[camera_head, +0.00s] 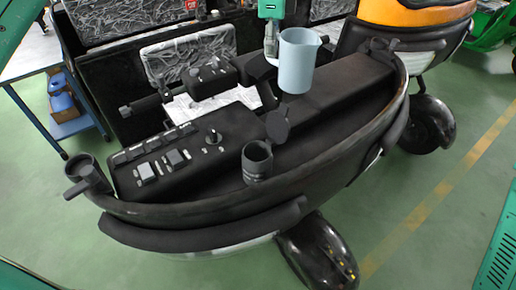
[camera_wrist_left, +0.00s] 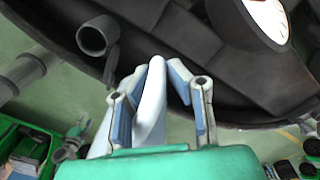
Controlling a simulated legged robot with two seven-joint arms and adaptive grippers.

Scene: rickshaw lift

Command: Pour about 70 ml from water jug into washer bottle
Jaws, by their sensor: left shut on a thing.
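The light blue water jug (camera_head: 298,62) is near the top middle of the head view, held upright above the dashboard, with its spout to the right. My left gripper (camera_head: 271,46) is shut on its handle side; in the left wrist view the fingers (camera_wrist_left: 160,100) close on a pale blue part of the jug (camera_wrist_left: 151,108). A black open-topped cylinder (camera_head: 257,166), which seems to be the washer bottle, stands at the front rim with a round flap beside it. It is below and left of the jug. Its contents and the water level are hidden. My right gripper is not in view.
The black dashboard (camera_head: 335,105) carries switches, a lever and a raised panel (camera_head: 211,78). Another black open fitting (camera_head: 88,177) is on the left rim. A blue-edged table (camera_head: 28,62) stands at the left. Green floor is clear at lower left.

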